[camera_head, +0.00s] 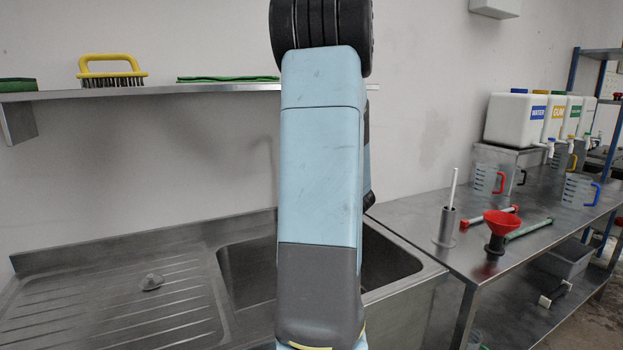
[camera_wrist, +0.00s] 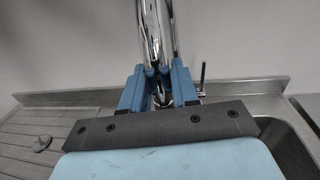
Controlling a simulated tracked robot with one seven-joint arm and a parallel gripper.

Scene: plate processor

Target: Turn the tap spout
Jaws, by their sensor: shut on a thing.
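The chrome tap spout (camera_wrist: 155,35) rises through the upper middle of the wrist view, its shiny tubes passing down between my fingers. My gripper (camera_wrist: 160,82) has its two blue fingers shut on the spout. A dark upright lever (camera_wrist: 203,76) stands just right of the fingers, apart from them. The tap's base is hidden behind my gripper. In the head view my blue and grey arm hides the tap and my gripper.
The sink basin (camera_head: 392,262) lies behind my arm, with a ribbed drainboard (camera_head: 110,305) at left holding a small grey plug (camera_head: 151,281). A wall shelf (camera_head: 150,91) holds a yellow brush (camera_head: 110,70). The right bench (camera_head: 420,222) carries a red funnel (camera_head: 502,223).

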